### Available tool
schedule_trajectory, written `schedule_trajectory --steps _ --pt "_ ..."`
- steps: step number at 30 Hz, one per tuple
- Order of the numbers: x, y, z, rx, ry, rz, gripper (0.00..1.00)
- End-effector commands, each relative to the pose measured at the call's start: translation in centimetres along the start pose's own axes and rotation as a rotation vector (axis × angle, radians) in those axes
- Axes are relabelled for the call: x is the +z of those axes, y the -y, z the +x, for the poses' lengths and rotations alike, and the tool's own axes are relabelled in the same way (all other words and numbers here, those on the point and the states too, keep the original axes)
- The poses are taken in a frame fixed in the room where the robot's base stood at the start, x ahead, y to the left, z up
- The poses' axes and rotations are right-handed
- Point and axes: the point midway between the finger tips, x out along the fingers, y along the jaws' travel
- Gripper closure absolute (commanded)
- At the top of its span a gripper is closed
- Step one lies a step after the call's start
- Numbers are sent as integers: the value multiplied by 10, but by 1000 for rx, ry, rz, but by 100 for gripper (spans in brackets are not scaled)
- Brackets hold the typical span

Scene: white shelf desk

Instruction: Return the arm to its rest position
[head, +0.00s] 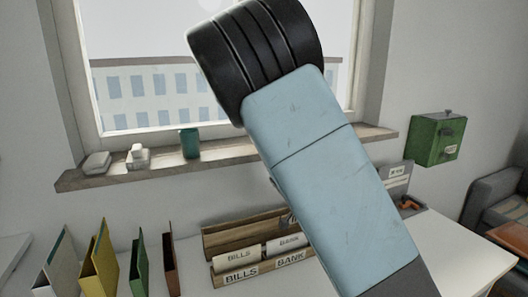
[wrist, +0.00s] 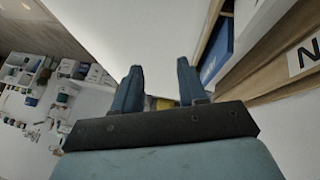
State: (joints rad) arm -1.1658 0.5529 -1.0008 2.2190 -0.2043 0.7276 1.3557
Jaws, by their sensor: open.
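My arm, light blue with a black ribbed joint, crosses the head view from the lower right up to the window. My gripper is hidden behind it there. In the wrist view my gripper (wrist: 160,88) has its two blue fingers apart, with nothing visible between them. A bare white surface lies beyond the fingers. The white desk (head: 445,250) stands below my arm in the head view.
A wooden sorter (head: 225,282) with BILLS and BANK labels stands on the desk, partly behind my arm. A yellow folder (head: 101,262) and other folders stand at left. A windowsill (head: 225,160) holds a green cup (head: 190,143). A green box (head: 435,140) hangs at right.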

Motion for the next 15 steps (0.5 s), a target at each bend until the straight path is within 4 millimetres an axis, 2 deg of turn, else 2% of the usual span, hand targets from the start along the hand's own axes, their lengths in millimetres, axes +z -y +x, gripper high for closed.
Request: schedule_trajectory --steps 8,15 --pt "-3 -31 -4 -80 205 -128 58" --pt "-10 -59 -22 -198 322 -240 58"
